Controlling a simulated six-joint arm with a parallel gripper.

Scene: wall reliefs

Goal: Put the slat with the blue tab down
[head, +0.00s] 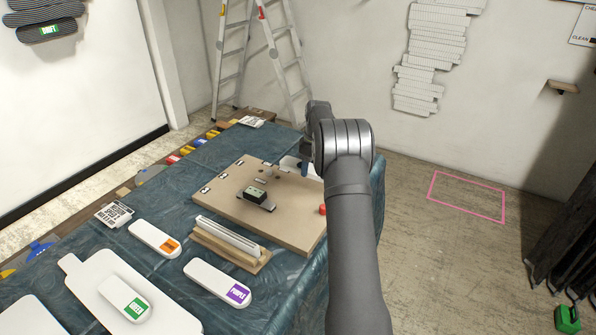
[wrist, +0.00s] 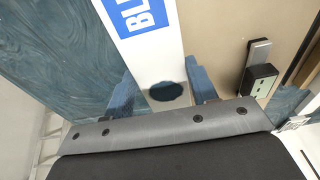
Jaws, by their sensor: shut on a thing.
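The slat with the blue tab (wrist: 165,55) is white, with a blue label reading "BL" at its far end and a dark oval spot near my gripper. My gripper (wrist: 164,84) has blue fingers on either side of this slat and is shut on it. In the head view my gripper (head: 306,160) is over the far right part of the table, largely hidden by my arm. I cannot tell whether the slat touches the surface below.
A brown board (head: 225,206) on the blue-clothed table carries a small dark block (head: 256,194) and a red knob (head: 323,210). In front are a wooden rack (head: 231,248) and slats with orange (head: 155,239), purple (head: 217,282) and green (head: 125,299) tabs. A ladder (head: 270,50) stands behind.

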